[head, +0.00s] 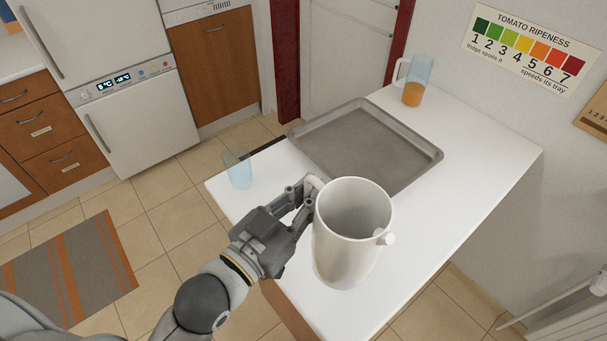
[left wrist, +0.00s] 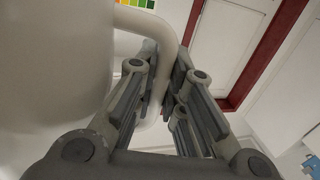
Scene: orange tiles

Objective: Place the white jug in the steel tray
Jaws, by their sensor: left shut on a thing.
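The white jug (head: 345,248) is in the middle of the head view, upright or nearly so, with its open mouth showing. My left gripper (head: 306,192) is shut on its handle at the jug's left side. In the left wrist view the jug's handle (left wrist: 163,38) passes between the fingers, and the jug's body (left wrist: 50,70) fills the left side. The steel tray (head: 425,163) lies empty on the white counter, behind the jug. Whether the jug touches the counter cannot be told. My right gripper is not in view.
A clear bluish glass (head: 238,170) stands at the counter's left edge, left of the tray. A clear pitcher with orange liquid (head: 413,92) stands behind the tray near the wall. The white counter (head: 480,150) is bare right of the tray.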

